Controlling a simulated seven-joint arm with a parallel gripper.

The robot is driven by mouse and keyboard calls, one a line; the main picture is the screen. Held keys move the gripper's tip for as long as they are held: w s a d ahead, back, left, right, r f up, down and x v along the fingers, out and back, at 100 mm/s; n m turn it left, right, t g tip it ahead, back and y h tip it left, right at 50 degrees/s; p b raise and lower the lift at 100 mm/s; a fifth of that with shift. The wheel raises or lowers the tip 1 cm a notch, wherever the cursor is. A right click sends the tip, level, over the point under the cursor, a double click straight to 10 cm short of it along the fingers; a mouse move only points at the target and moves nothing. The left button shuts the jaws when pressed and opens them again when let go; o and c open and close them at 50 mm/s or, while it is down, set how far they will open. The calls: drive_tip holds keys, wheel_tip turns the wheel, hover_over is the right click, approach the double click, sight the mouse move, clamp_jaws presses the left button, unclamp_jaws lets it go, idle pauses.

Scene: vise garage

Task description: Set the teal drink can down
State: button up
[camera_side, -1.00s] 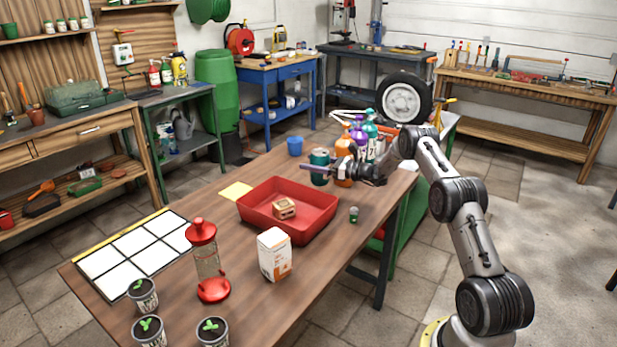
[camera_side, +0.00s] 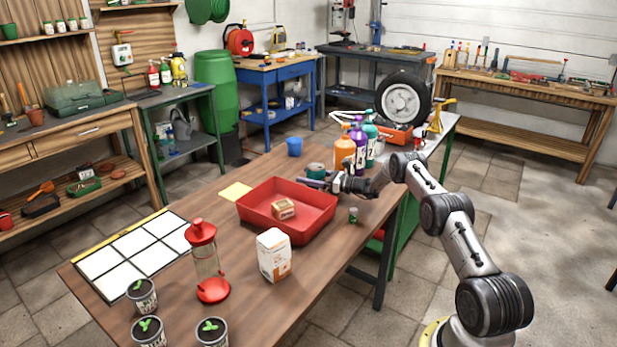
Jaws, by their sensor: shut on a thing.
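The teal drink can (camera_side: 316,169) is upright near the far right end of the red tray (camera_side: 290,228). Only its upper part shows; my gripper and the tray's far edge hide the lower part. I cannot tell whether its base touches anything. My gripper (camera_side: 314,183) reaches in low from the right, lying almost level, and is shut on the can.
A small wooden box (camera_side: 283,209) sits in the tray. Orange, purple and teal bottles (camera_side: 345,150) stand behind my gripper. A blue cup (camera_side: 294,147) and a yellow sheet (camera_side: 235,191) are farther left. A small green-topped jar (camera_side: 353,215) stands right of the tray.

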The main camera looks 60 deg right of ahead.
drive_tip(key=shift+f, duration=0.15)
drive_tip(key=o, duration=1)
drive_tip(key=shift+s+r, duration=0.1)
drive_tip(key=shift+r, duration=0.1)
drive_tip(key=v, duration=1.1)
drive_tip(key=shift+d, duration=0.1)
drive_tip(key=shift+o, duration=0.9)
drive_tip(key=shift+s+d, duration=0.1)
drive_tip(key=shift+s, duration=0.3)
